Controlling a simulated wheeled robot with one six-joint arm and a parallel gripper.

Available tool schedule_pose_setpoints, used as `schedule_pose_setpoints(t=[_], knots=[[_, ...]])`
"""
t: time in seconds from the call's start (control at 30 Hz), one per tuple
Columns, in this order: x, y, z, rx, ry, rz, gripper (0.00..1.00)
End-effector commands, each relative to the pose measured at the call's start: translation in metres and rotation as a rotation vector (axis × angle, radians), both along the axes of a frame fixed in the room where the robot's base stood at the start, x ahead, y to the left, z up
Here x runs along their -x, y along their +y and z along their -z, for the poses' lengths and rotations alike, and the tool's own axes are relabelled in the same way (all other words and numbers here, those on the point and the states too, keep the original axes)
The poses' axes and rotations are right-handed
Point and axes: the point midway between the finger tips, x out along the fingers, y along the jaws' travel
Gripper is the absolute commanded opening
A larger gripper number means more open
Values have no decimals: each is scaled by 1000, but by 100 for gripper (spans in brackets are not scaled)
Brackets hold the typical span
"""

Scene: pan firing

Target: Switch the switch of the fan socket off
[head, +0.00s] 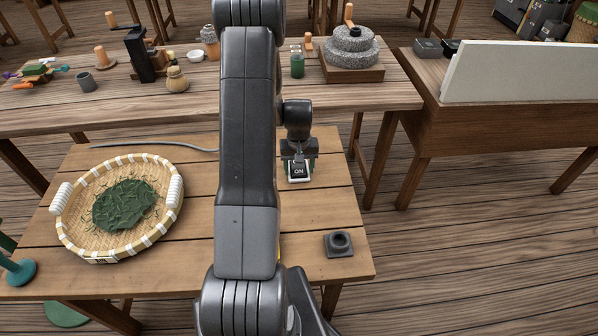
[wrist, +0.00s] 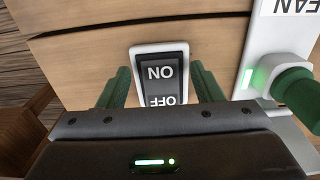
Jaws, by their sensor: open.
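The fan socket's switch (wrist: 161,80) is a dark rocker in a white frame, marked ON and OFF, seen in the wrist view. It also shows in the head view (head: 299,170) on the low table. My gripper (wrist: 160,82) is open, with one green finger on each side of the switch. I cannot tell whether a finger touches it. The gripper body hides the lower edge of the switch. A white socket (wrist: 270,60) labelled FAN, with a green plug and a lit green light, is at the right in the wrist view.
A woven basket (head: 75,235) with green leaves stands on the low table at left. A small dark holder (head: 338,243) sits near the right front corner. A grey cable (head: 150,145) runs along the back. The longer table behind holds jars and a stone mill (head: 352,50).

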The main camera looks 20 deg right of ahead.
Motion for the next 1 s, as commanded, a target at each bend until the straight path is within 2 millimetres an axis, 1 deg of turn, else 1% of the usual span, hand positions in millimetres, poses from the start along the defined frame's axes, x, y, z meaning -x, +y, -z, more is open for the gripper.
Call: schedule_pose_setpoints(t=[0.07, 0.33, 0.37, 0.4, 0.57, 0.6, 0.77, 1.0], knots=[[0, 0, 4, 0, 0, 0, 60], [0, 0, 4, 0, 0, 0, 60], [0, 0, 4, 0, 0, 0, 56], [0, 0, 4, 0, 0, 0, 48], [0, 0, 4, 0, 0, 0, 17], [0, 0, 4, 0, 0, 0, 15], [-1, 0, 4, -5, 18, -1, 15], [-5, -1, 1, -40, 151, -1, 15]])
